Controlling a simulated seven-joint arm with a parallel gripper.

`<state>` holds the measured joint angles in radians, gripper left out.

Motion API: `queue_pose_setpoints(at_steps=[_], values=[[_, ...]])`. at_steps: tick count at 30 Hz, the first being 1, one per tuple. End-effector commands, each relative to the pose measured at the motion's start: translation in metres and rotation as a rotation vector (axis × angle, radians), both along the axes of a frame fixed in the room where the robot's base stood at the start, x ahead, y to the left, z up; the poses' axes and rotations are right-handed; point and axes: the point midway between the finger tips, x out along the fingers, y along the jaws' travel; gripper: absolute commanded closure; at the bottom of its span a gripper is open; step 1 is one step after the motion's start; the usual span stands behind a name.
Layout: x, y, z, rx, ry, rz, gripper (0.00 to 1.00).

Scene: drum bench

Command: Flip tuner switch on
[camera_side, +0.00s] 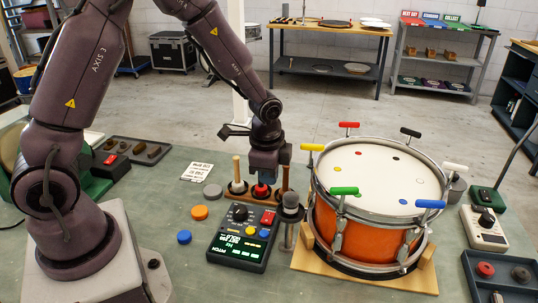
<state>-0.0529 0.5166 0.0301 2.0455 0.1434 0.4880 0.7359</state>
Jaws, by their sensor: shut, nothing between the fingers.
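A dark box with a lit green display (238,251) stands on the bench left of the drum; it looks like the tuner. It has a black knob (239,212), yellow buttons and a red rocker switch (267,218) at its upper right corner. The switch's position is too small to tell. My gripper (268,178) points down behind the box, above and just behind the red switch in the picture, apparently not touching it. Its fingers are shut and empty, small and hard to make out against the wooden rack behind.
An orange drum (365,230) with coloured T-handles stands close on the right on a wooden base. A grey post (291,215) stands between box and drum. A wooden rack with pegs (237,172) is behind. Orange, grey and blue discs (184,237) lie left. A cream meter (484,227) is far right.

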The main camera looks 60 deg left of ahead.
Motion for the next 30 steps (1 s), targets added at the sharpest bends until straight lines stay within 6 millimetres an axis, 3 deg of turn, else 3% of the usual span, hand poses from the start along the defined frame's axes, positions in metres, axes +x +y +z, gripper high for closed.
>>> queue_pose_setpoints(at_steps=[3,9,25,28,30], values=[[0.003,0.003,0.025,0.0,-0.004,0.003,1.0],[0.004,0.005,0.048,0.0,-0.002,0.003,1.0],[0.003,0.005,0.052,-0.004,0.003,0.047,1.0],[-0.01,0.003,0.047,-0.018,0.042,0.156,1.0],[-0.026,0.0,0.056,-0.03,0.055,0.268,1.0]])
